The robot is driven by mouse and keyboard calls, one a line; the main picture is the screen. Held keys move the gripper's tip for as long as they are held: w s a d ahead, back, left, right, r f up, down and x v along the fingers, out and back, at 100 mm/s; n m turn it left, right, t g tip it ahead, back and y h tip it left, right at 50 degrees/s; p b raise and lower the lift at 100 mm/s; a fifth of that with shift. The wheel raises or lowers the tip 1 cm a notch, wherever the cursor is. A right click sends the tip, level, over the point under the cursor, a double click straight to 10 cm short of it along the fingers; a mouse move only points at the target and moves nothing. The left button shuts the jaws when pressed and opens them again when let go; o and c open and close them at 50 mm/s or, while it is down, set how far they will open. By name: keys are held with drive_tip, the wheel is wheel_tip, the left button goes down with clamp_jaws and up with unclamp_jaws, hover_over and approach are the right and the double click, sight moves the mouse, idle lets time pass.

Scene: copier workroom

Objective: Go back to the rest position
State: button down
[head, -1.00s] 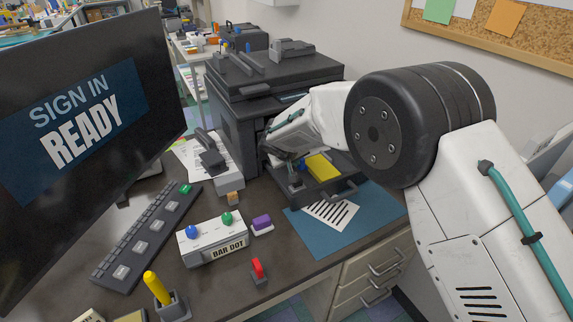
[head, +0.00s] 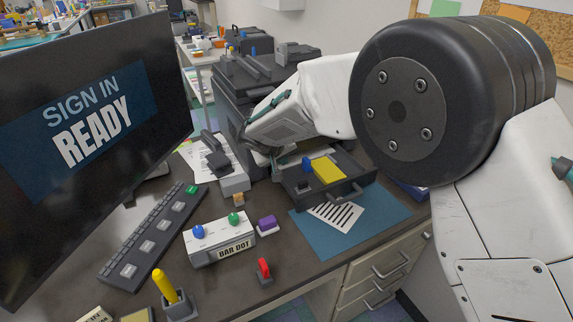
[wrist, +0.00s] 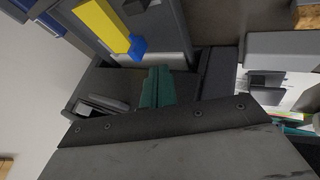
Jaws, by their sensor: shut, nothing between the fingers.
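My gripper (wrist: 157,86) shows in the wrist view as two teal fingers pressed together, with nothing between them. In the head view my white forearm reaches in from the right toward the copier (head: 238,95). The gripper end there is partly hidden behind my wrist, close to the back left of the pulled-out dark tray (head: 352,188). A yellow block (head: 328,170) with a blue knob (head: 307,164) lies in the tray. In the wrist view the yellow block (wrist: 98,22) and blue knob (wrist: 138,47) are beyond the fingertips, apart from them.
A monitor (head: 90,130) stands at the left behind a keyboard (head: 150,240). A BAR DOT box (head: 220,238), a purple-topped block (head: 267,223), a red-handled piece (head: 264,268) and a yellow-handled piece (head: 168,288) stand in front. A blue mat (head: 320,243) with striped paper (head: 337,216) lies before the tray.

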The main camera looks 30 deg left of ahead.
drive_tip(key=shift+v, duration=0.9)
drive_tip(key=s+d+f+n+g+h, duration=0.1)
drive_tip(key=s+d+f+g+h, duration=0.15)
drive_tip(key=d, duration=0.35)
drive_tip(key=s+d+r+m+g, duration=0.1)
drive_tip(key=s+d+r, duration=0.3)
drive_tip(key=d, duration=0.7)
drive_tip(key=s+d+r+m+g+h, duration=0.15)
drive_tip(key=d+r, duration=0.35)
drive_tip(key=d, duration=0.5)
drive_tip(key=s+d+r+m+g, duration=0.1)
drive_tip(key=s+d+r+g, duration=0.3)
drive_tip(key=d, duration=0.7)
drive_tip(key=s+d+r+m+t+y, duration=0.1)
drive_tip(key=s+d+r+m, duration=0.2)
drive_tip(key=s+d, duration=0.6)
drive_tip(key=s+d+r+m+t+y, duration=0.2)
drive_tip(key=s+d+r+m, duration=0.2)
drive_tip(key=s+d, duration=0.5)
drive_tip(key=d+r, duration=0.1)
drive_tip(key=d, duration=0.3)
drive_tip(key=shift+s+d, duration=0.3)
drive_tip(key=shift+s, duration=0.05)
